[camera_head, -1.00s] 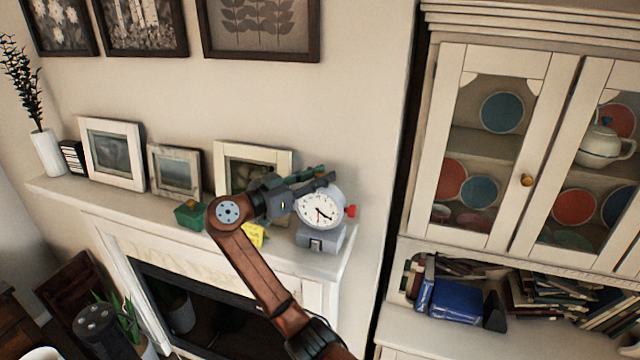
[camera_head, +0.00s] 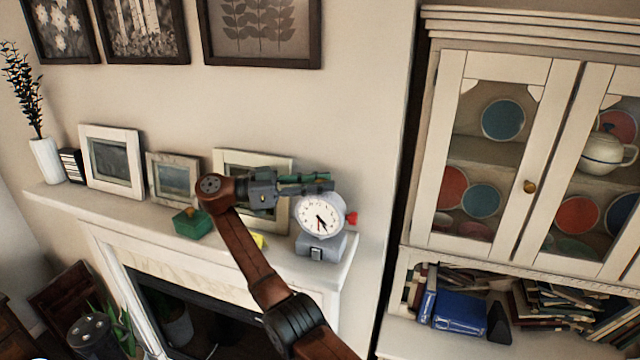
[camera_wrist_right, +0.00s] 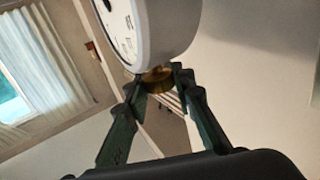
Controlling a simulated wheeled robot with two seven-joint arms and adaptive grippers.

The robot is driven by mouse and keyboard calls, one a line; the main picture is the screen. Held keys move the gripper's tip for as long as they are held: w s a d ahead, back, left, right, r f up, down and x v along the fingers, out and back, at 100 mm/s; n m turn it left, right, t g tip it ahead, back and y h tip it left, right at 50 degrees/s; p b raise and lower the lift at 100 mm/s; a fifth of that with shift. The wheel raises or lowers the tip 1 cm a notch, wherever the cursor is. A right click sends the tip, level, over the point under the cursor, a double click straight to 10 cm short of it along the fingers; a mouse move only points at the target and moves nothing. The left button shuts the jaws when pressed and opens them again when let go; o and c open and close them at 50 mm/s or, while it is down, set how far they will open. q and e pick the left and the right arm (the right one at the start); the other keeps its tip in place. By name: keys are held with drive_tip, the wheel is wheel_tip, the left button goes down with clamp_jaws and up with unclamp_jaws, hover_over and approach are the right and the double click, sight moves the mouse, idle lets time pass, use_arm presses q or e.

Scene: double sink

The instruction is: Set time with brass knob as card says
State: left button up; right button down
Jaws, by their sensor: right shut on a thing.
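The clock (camera_head: 309,207) has a round white face and stands on a grey base (camera_head: 320,247) at the right end of the mantel. Its dark hands point to the lower right, and a thin red hand points down; the exact time is too small to read. The brass knob (camera_wrist_right: 158,80) shows in the right wrist view, at the clock's side. My right gripper (camera_head: 318,182) is shut on the brass knob, with a fingertip on either side of it. My left gripper is out of view.
A red knob (camera_head: 352,218) sits on the clock's right side. A green box (camera_head: 192,223) and framed pictures (camera_head: 112,162) stand along the mantel (camera_head: 70,201) to the left. A cabinet (camera_head: 447,150) with plates stands to the right.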

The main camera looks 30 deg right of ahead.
drive_tip(key=shift+f, duration=0.15)
drive_tip(key=c, duration=1.6)
unclamp_jaws()
drive_tip(key=shift+d, duration=0.2)
drive_tip(key=shift+a, duration=0.15)
wheel_tip(320, 180, up, 10)
drive_tip(key=shift+r, duration=0.1)
